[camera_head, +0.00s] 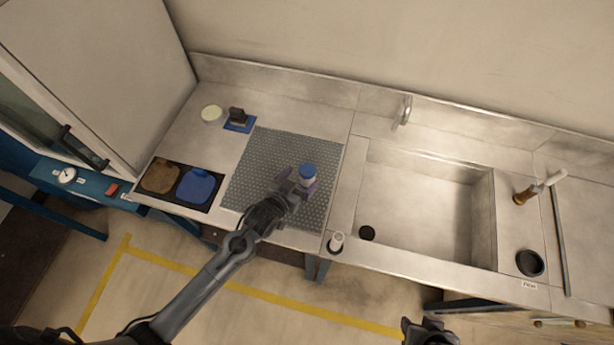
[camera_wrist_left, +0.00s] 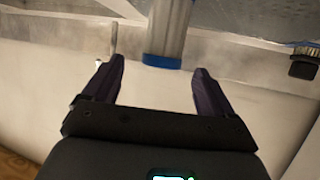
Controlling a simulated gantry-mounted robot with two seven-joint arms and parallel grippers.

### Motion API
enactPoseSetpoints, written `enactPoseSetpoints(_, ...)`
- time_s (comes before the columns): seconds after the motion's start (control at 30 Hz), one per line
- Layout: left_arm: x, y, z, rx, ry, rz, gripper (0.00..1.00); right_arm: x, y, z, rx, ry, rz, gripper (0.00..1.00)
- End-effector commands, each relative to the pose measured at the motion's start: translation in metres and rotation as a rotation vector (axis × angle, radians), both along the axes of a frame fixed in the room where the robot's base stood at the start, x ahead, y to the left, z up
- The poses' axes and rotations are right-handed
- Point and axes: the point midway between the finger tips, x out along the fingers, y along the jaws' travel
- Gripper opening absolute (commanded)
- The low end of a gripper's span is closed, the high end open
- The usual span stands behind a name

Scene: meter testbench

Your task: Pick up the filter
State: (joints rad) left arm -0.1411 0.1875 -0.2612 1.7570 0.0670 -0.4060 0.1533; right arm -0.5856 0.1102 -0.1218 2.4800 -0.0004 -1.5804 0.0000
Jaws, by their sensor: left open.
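The blue-capped pale cylinder (camera_head: 307,171), which I take to be the filter, stands on the grey perforated mat (camera_head: 262,160) in the head view. In the left wrist view the filter (camera_wrist_left: 168,30) shows as a pale cylinder with a blue end, at the top centre. My left gripper (camera_head: 297,181) is open right at the filter, with its purple fingers (camera_wrist_left: 157,68) to either side of the line to it. I cannot tell whether they touch it. My right gripper (camera_head: 430,328) is at the bottom edge, partly cut off, its jaws unclear.
A sink (camera_head: 425,210) lies right of the mat. A small white bottle (camera_head: 336,241) stands at the front edge. A tray with brown and blue pads (camera_head: 196,186) is left of the mat.

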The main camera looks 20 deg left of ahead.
Motion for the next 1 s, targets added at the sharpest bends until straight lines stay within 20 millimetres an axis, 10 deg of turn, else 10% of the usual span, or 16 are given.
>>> enactPoseSetpoints(1.0, 0.069, -0.009, -0.028, -0.001, 0.0, 0.0, 0.86, 0.002, -0.003, 0.003, -0.009, -0.007, 0.003, 0.43)
